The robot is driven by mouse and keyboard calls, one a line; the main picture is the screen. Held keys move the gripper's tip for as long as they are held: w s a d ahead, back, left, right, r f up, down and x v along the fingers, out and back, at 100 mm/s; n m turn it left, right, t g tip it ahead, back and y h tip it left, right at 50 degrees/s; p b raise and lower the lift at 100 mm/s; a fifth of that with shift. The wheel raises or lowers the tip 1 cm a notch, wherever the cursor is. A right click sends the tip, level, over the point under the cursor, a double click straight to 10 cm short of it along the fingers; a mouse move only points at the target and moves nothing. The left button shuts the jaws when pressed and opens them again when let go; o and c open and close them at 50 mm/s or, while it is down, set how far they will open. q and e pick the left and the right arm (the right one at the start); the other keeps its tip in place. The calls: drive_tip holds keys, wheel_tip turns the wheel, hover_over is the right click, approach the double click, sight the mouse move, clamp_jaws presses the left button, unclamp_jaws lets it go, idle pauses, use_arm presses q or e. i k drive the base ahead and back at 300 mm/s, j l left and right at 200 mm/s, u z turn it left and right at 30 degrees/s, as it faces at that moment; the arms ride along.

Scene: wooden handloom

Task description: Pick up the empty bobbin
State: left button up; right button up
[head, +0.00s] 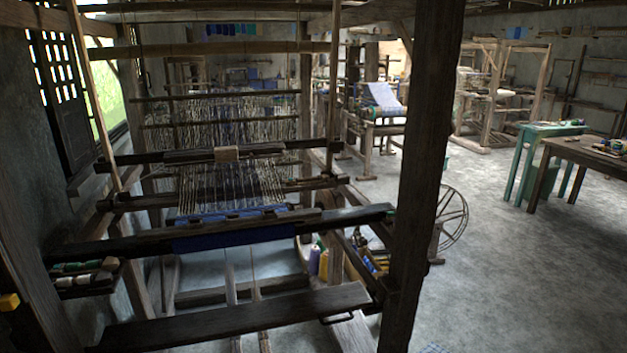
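I cannot pick out the empty bobbin for certain. Several small bobbins or spools (85,268), some green and some whitish, lie on a small dark tray (85,289) at the left end of the loom's front beam. They are too small to tell which, if any, is bare. Purple and yellow thread cones (319,261) stand under the right side of the loom, beside a container of coloured spools (373,264).
The wooden loom (240,232) with blue cloth fills the left. A bench plank (240,317) crosses its front, and a thick dark post (425,150) stands at its right. A spinning wheel (453,216) stands behind the post. Tables (583,150) stand at right. The right floor is open.

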sight(319, 178)
drive_tip(key=i+l+u, duration=0.3)
drive_tip(key=i, duration=0.3)
drive_tip(key=i+l+u, duration=0.3)
drive_tip(key=i+l, duration=0.2)
drive_tip(key=i+u, duration=0.25)
drive_tip(key=u, duration=0.2)
drive_tip(key=i+l+u, duration=0.2)
drive_tip(key=u, duration=0.2)
